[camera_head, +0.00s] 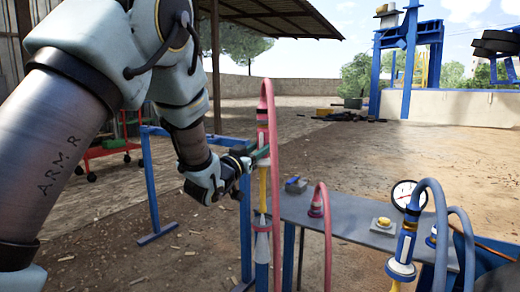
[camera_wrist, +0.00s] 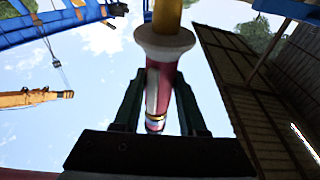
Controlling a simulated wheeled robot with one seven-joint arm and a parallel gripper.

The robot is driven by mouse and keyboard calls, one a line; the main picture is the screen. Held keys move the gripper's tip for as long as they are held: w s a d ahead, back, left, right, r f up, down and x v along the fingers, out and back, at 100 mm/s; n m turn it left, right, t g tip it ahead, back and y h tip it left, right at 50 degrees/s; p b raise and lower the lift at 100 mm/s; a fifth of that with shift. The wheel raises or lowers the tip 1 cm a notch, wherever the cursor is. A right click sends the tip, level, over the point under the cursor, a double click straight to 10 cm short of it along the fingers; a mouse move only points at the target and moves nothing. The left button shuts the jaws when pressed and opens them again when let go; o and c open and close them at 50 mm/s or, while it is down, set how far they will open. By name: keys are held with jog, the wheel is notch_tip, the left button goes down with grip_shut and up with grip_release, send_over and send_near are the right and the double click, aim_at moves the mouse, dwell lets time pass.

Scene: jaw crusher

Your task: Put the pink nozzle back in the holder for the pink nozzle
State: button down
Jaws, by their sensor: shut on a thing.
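The pink nozzle (camera_head: 262,138) is upright in my gripper (camera_head: 257,156), with its white flange and yellow spout (camera_head: 263,185) pointing down. A pink hose loops from its top down to the right. In the wrist view, my gripper (camera_wrist: 159,105) has its dark fingers on both sides of the pink nozzle (camera_wrist: 153,90). The white flange (camera_wrist: 165,42) and yellow spout are beyond them. I cannot tell whether the spout tip is inside the holder.
A grey table (camera_head: 340,217) on blue legs carries a pink hose fitting (camera_head: 317,206), a yellow button (camera_head: 384,222) and a small blue item (camera_head: 296,184). A gauge (camera_head: 408,195) and a blue nozzle (camera_head: 406,242) with its hose are at the right. A blue frame (camera_head: 152,185) stands behind my gripper.

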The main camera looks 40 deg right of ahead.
aim_at(262, 207)
jog(key=shift+f+b, duration=8)
jog(key=shift+f, duration=1.6)
jog(key=shift+c, duration=1.9)
grip_release()
jog(key=shift+f, duration=0.1)
jog(key=shift+a, duration=0.1)
jog(key=p+v, duration=0.1)
jog(key=v, duration=0.9)
jog(key=shift+a+p, duration=0.35)
jog(key=shift+s, duration=0.1)
